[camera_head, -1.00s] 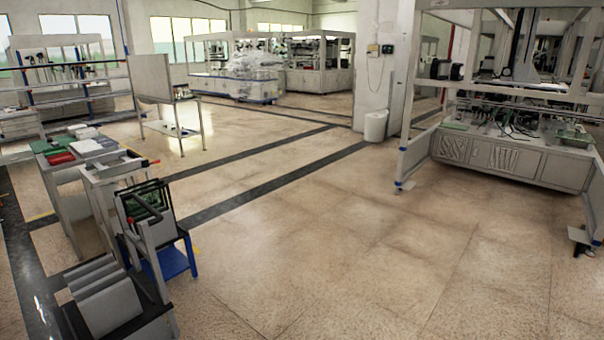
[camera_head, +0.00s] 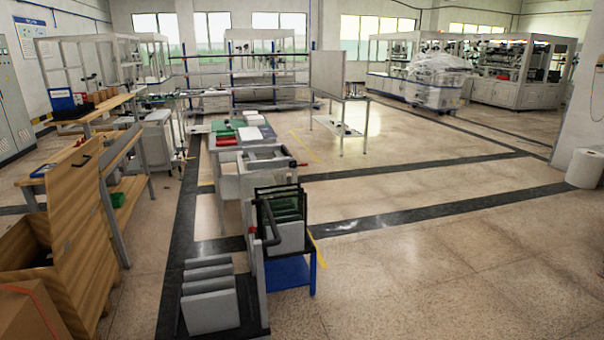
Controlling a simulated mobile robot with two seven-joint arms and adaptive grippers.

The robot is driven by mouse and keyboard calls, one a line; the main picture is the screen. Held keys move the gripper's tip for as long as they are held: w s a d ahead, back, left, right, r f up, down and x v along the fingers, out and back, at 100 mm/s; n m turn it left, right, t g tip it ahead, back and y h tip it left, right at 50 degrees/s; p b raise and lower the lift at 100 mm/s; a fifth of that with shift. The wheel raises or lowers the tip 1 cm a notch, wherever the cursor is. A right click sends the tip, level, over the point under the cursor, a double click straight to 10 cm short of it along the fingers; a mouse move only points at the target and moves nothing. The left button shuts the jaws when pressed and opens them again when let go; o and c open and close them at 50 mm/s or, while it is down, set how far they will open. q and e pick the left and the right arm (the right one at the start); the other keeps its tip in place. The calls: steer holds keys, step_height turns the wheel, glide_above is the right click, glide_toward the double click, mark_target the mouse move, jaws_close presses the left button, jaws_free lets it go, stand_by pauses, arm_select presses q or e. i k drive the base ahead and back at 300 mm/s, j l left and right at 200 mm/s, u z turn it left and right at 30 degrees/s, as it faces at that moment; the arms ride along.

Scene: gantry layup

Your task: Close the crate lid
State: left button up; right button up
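A wooden crate (camera_head: 28,252) stands at the lower left of the head view, partly cut off by the picture's left edge. Its wooden lid (camera_head: 77,225) is open and stands up steeply along the crate's right side. Something dark shows inside the crate, too little of it to name. Neither of my grippers shows in the head view.
A cardboard box (camera_head: 30,310) is in front of the crate at the lower left corner. A wooden-topped bench (camera_head: 118,150) stands behind the lid. A rack of grey panels (camera_head: 210,305) and a blue-framed cart (camera_head: 290,272) stand right of the crate. Open floor (camera_head: 440,265) lies further right.

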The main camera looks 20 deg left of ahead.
mark_target(73, 186)
steer(key=i+j+u, duration=0.15)
steer(key=i+u, duration=0.15)
steer(key=u, duration=0.2)
steer(key=i+u, duration=0.3)
steer(key=u, duration=0.2)
steer(key=i+l+u, duration=0.1)
steer(key=i+u, duration=0.25)
steer(key=u, duration=0.15)
steer(key=i+j+u, duration=0.15)
steer(key=i+u, duration=0.15)
steer(key=i, duration=0.15)
steer(key=i+u, duration=0.3)
steer(key=i, duration=0.2)
